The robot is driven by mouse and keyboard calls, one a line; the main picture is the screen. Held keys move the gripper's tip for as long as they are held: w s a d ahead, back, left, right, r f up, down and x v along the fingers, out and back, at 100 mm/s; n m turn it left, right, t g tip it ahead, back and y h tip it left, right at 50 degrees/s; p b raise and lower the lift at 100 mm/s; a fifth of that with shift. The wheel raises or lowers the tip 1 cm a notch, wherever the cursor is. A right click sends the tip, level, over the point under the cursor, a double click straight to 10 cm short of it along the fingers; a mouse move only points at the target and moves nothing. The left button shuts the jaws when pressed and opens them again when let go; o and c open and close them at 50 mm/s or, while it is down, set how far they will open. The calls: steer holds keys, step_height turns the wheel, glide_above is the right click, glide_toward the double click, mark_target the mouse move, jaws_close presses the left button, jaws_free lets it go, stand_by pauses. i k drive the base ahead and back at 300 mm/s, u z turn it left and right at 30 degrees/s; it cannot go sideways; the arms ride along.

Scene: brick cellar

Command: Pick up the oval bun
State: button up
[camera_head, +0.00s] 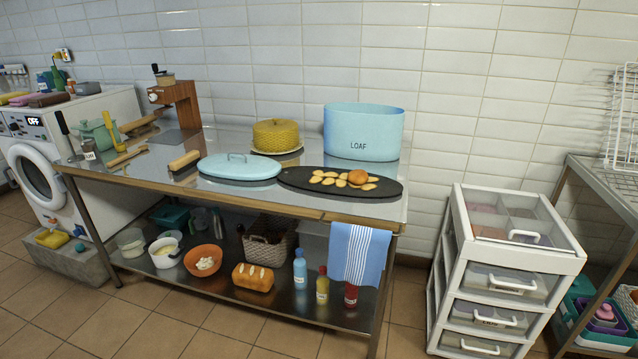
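A small orange-brown bun (357,177) sits on the dark oval board (385,190) at the right front of the steel table. Several flat, pale golden oval pieces (330,174) lie around it on the board. A larger orange-brown loaf (253,277) with pale marks on top lies on the table's lower shelf. I cannot tell for sure from here which of these is the oval bun. My gripper is not in view.
A blue LOAF bin (363,132) stands behind the board, a blue oval lid (239,167) to its left. A striped towel (361,254) hangs at the front edge. A white drawer unit (505,270) stands to the right. The near floor is clear.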

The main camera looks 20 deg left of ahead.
mark_target(356, 177)
steer(key=u, duration=0.7)
steer(key=i, duration=1.5)
